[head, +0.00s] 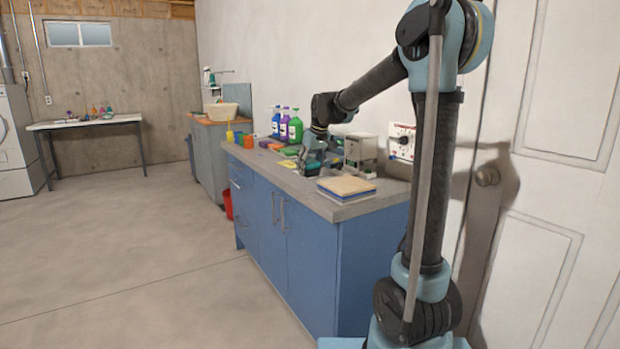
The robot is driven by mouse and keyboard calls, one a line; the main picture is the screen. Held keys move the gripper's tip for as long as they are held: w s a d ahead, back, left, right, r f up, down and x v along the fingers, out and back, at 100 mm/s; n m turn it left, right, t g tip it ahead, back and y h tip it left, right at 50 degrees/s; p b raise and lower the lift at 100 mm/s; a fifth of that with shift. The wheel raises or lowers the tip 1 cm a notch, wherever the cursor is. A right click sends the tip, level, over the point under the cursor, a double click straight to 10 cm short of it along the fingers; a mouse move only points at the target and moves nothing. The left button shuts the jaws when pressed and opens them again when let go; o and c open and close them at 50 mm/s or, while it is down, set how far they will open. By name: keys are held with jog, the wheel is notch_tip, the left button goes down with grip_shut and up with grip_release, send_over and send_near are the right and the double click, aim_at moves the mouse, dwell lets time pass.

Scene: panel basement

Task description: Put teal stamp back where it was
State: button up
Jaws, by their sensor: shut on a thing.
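My gripper (310,161) is low over the grey top of the blue cabinet (345,206), in front of a small pale machine. It is shut on a small teal thing, which looks like the teal stamp (314,167). The stamp is tiny in this view and partly hidden by the fingers. I cannot tell whether it touches the countertop.
A stack of cloths or pads (346,187) lies at the near end of the countertop. A pale machine (359,148) stands behind the gripper. The floor in front is clear.

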aim_at(310, 174)
jog(key=shift+f, duration=1.9)
jog(key=o, duration=0.8)
jog(key=shift+o, duration=0.2)
jog(key=v, duration=1.2)
jog(key=shift+s, duration=0.15)
